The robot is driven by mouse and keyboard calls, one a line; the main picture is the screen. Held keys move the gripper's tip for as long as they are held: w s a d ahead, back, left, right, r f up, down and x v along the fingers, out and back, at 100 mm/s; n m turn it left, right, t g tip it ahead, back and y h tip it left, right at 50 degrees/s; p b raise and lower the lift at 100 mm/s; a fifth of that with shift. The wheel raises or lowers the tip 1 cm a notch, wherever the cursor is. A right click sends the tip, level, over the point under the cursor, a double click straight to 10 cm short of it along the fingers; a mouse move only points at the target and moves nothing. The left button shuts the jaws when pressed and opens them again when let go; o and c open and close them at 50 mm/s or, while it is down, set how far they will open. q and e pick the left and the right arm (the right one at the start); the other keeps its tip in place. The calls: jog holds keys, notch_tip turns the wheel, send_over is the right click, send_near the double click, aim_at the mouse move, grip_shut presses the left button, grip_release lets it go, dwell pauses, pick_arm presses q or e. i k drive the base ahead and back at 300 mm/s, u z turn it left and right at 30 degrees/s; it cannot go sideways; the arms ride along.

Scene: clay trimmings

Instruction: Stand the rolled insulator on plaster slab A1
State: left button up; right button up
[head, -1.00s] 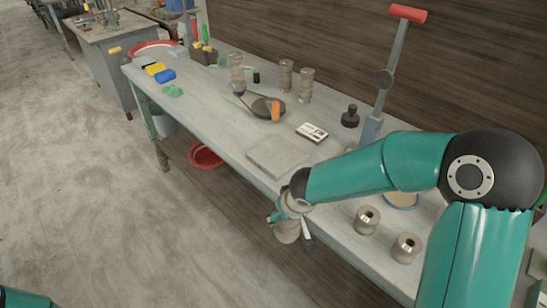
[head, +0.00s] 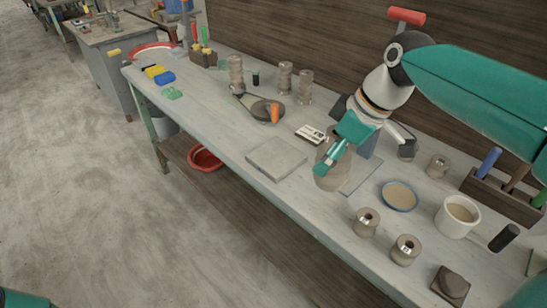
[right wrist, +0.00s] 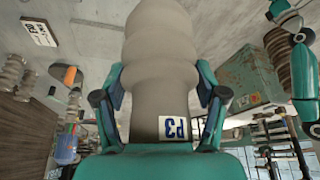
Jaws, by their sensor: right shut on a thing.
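My right gripper (head: 340,154) is shut on a ribbed grey clay insulator (head: 329,180). My left gripper is out of view.
A white card (head: 311,134) lies behind the slab. Behind it stand tall ribbed pieces (head: 304,87) and a dark disc with an orange-handled tool (head: 275,113). Two short spools (head: 366,221) (head: 405,249), a blue-rimmed dish (head: 399,196) and a white mug (head: 457,216) stand to the right.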

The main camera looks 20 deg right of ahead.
aim_at(276, 155)
jog(key=z, duration=0.1)
jog(key=i, duration=1)
jog(key=u, duration=0.1)
